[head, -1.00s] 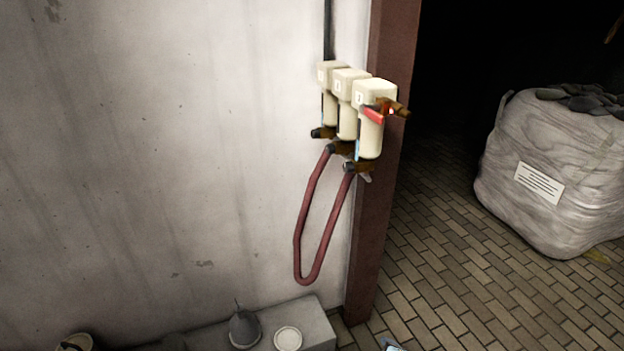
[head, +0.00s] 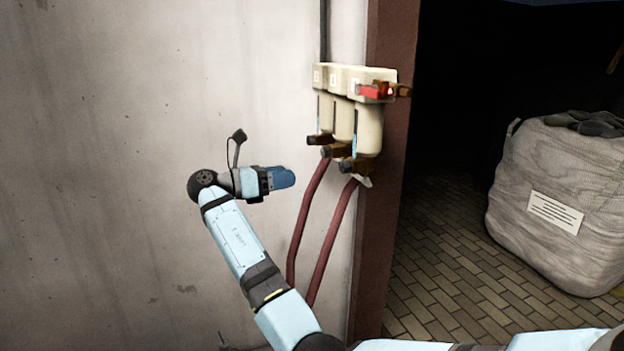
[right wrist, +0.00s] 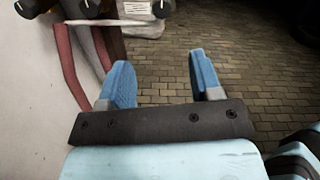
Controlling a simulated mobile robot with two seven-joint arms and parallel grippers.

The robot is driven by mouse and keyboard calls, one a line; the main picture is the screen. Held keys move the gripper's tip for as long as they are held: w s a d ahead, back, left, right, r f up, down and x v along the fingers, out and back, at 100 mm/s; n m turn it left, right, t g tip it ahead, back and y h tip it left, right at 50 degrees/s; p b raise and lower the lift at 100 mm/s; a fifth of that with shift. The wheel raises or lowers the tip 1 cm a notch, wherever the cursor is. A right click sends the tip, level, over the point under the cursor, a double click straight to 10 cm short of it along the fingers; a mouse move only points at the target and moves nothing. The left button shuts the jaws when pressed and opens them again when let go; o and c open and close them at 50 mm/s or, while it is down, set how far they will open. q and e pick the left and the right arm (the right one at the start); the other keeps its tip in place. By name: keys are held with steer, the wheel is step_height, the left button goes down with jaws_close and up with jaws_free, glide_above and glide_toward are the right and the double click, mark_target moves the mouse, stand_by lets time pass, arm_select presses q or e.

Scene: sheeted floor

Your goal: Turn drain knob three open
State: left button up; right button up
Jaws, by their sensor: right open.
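Three cream filter housings (head: 366,118) hang in a row on the wall beside a brown post. A dark-ended drain knob sits under each: the far one (head: 314,139), the middle one (head: 328,152) and the near one (head: 346,166). The number labels are too small to read surely. In the right wrist view, dark knobs line the top edge, including one at the right (right wrist: 163,8). My right gripper (head: 286,178) is open and empty, left of the knobs and slightly lower, apart from them. Its blue fingers (right wrist: 162,70) show spread. My left gripper is out of view.
Dark red hoses (head: 306,222) hang below the housings, close to my right gripper. A red-handled valve (head: 376,91) sticks out at the top. The brown post (head: 372,255) stands behind. A large grey sack (head: 548,205) sits on the brick floor to the right.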

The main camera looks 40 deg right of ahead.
mark_target(341, 167)
steer(key=b+x, duration=0.1)
steer(key=x, duration=1.2)
steer(key=shift+s+d+r, duration=0.15)
steer(key=shift+s+d, duration=0.05)
steer(key=shift+d, duration=0.1)
steer(key=shift+c, duration=0.2)
steer(key=c, duration=0.9)
